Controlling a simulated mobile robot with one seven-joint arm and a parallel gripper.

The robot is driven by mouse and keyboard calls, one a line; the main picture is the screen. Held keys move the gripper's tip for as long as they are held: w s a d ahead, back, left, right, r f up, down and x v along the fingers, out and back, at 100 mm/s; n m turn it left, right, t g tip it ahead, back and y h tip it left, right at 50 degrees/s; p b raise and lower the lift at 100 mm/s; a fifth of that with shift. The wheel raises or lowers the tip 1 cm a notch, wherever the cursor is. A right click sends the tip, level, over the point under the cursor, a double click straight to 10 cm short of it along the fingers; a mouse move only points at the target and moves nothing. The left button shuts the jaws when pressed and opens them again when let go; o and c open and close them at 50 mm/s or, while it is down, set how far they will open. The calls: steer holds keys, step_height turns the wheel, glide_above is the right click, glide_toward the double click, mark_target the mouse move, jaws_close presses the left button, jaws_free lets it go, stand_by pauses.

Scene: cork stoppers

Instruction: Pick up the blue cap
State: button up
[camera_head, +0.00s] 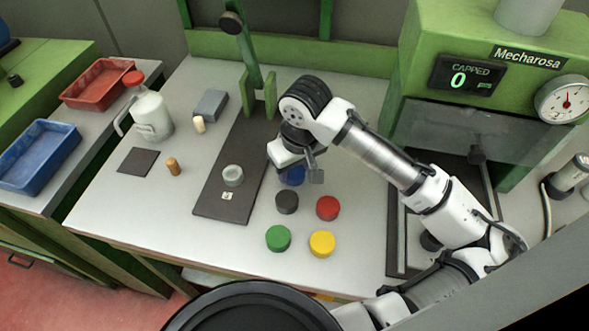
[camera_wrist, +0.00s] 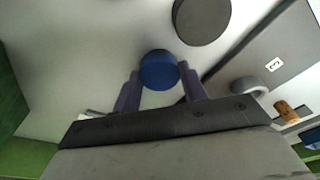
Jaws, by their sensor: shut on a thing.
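The blue cap (camera_head: 292,177) is at the back of the group of caps on the white table, partly hidden by my gripper in the head view. In the wrist view the blue cap (camera_wrist: 158,70) sits between the two fingertips. My gripper (camera_head: 298,174) points down over it, and its fingers (camera_wrist: 163,80) are shut on the blue cap. I cannot tell whether the cap is resting on the table or just above it.
A black cap (camera_head: 287,202), red cap (camera_head: 327,208), yellow cap (camera_head: 322,244) and green cap (camera_head: 278,238) stand nearby. A dark board (camera_head: 215,205) with a pale ring (camera_head: 232,175) lies to the left. The green machine (camera_head: 440,110) stands right.

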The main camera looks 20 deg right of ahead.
mark_target(294, 172)
step_height(294, 172, up, 19)
steer(key=b, duration=0.1)
steer(key=shift+b, duration=0.35)
steer(key=shift+a+r, duration=0.1)
steer(key=shift+r, duration=0.05)
